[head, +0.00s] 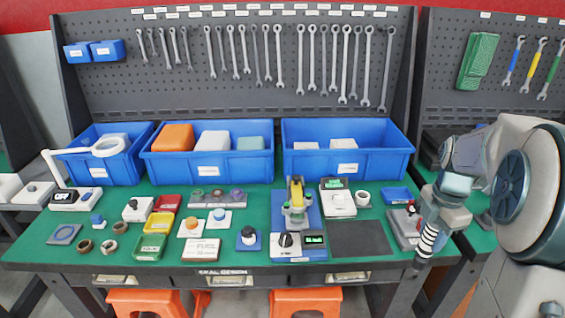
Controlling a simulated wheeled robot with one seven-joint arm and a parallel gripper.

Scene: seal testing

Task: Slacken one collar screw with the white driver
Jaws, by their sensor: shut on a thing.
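My gripper (440,208) is over the right front part of the bench, pointing down. It is shut on the white driver (428,240), which has black bands and hangs tilted, its lower end near the bench's front edge. A grey device (402,226) with a red knob sits just left of my gripper, partly hidden by it. A blue-based test stand (307,238) with a yellow lever and a small display stands at mid-bench. I cannot make out a collar screw at this size.
Blue bins (349,131) line the back under a pegboard of wrenches (300,58). A dark mat (359,238) lies empty left of the grey device. Small parts, coloured trays (150,246) and a ring lamp (107,146) fill the left side of the bench (255,195).

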